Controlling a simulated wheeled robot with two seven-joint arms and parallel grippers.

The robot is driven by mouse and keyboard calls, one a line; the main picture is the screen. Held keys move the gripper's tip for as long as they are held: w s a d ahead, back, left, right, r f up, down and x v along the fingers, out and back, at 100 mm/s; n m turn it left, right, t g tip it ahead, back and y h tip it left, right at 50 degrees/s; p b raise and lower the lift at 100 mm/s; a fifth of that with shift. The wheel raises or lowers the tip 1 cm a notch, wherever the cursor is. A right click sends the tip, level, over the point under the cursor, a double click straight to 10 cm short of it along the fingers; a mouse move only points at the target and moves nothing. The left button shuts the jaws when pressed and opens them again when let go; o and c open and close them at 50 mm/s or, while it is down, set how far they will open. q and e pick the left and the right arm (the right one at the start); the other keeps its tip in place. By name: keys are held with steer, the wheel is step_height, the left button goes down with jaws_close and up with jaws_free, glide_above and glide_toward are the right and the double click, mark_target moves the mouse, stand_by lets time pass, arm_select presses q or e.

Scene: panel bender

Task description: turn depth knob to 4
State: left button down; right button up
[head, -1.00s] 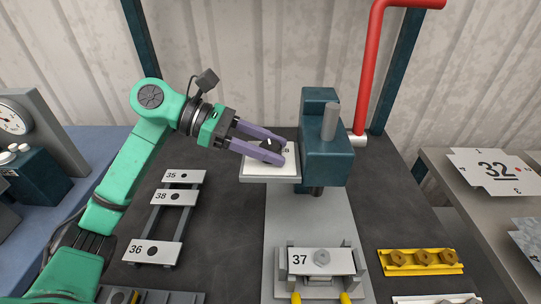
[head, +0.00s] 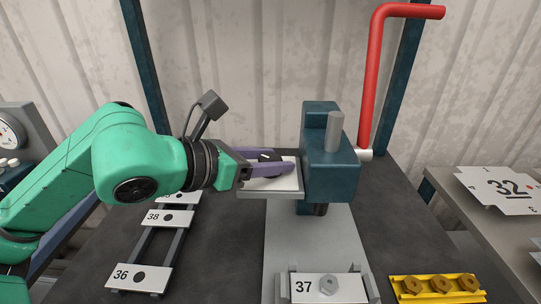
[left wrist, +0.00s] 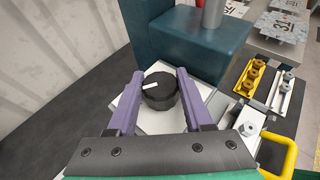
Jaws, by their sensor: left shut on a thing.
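The black depth knob (left wrist: 160,92) sits on a white plate (head: 288,184) at the left side of the blue press head (head: 330,165). A white pointer mark on its top points left and slightly down in the left wrist view. My left gripper (head: 272,162) reaches in from the left, with one purple finger on each side of the knob; the left wrist view (left wrist: 158,95) shows this too. It is shut on the knob. Numbers around the knob cannot be read, as the fingers cover much of the plate. My right gripper is not in view.
A red lever (head: 373,80) rises behind the press head. A die labelled 37 (head: 328,288) sits below in front. A rack with plates 36 (head: 140,279) and 38 (head: 170,218) is at left. A yellow holder (head: 437,287) lies front right. A 32 plate (head: 500,190) is at right.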

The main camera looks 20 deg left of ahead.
arm_select(q)
steer(key=shift+n+t+y, duration=0.3)
steer(key=shift+n+y, duration=0.1)
steer(key=shift+c, duration=1.5)
jaws_free()
steer(key=shift+s+a+b, duration=0.3)
steer(key=shift+a, duration=0.05)
steer(key=b+v, duration=0.8)
steer(key=v, duration=0.6)
steer(key=shift+d+r, duration=0.2)
steer(key=shift+r, duration=0.05)
